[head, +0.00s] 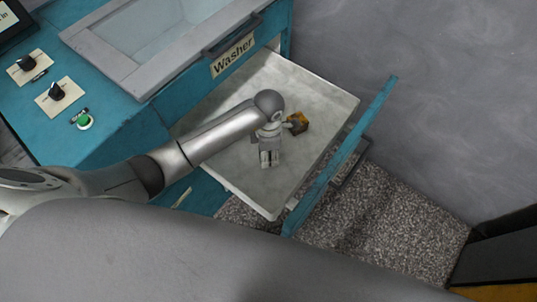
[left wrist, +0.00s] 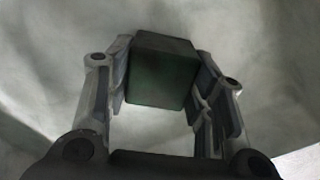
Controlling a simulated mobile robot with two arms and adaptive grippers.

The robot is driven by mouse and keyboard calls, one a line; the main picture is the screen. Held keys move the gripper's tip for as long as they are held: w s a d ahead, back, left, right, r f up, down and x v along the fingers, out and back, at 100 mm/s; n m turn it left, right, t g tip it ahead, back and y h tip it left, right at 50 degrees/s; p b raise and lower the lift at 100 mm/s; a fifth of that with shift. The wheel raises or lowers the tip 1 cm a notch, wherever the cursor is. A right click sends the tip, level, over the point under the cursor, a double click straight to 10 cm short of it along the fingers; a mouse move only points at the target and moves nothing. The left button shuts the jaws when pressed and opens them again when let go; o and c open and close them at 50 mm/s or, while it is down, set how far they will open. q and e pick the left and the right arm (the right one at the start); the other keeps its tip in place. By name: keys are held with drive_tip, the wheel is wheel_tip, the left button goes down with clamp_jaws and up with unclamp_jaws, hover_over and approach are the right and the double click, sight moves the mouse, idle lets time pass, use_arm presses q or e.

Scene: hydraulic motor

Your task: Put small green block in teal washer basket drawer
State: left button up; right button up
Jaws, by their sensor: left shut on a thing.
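The small green block (left wrist: 160,70) is dark green and sits between the two fingers of my left gripper in the left wrist view. My left gripper (head: 268,159) is shut on it, pointing down over the open teal washer basket drawer (head: 325,103) in the head view. The drawer has a pale grey inside and a teal front panel (head: 340,160). The wrist view shows pale grey surface behind the block; the height of the block above the drawer floor is hard to tell. In the head view the block is hidden by the gripper. My right gripper is not in view.
The teal washer cabinet (head: 120,135) has a "Washer" label (head: 233,55), a grey-framed lid, knobs (head: 57,91) and a green button (head: 84,122). A small yellow-and-dark piece (head: 298,122) shows beside my wrist; I cannot tell what it is. Speckled floor lies beyond the drawer.

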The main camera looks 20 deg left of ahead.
use_arm(q)
drive_tip(key=shift+f, duration=0.1)
drive_tip(key=shift+f, duration=0.15)
drive_tip(key=o, duration=1.1)
drive_tip(key=shift+o, duration=1.1)
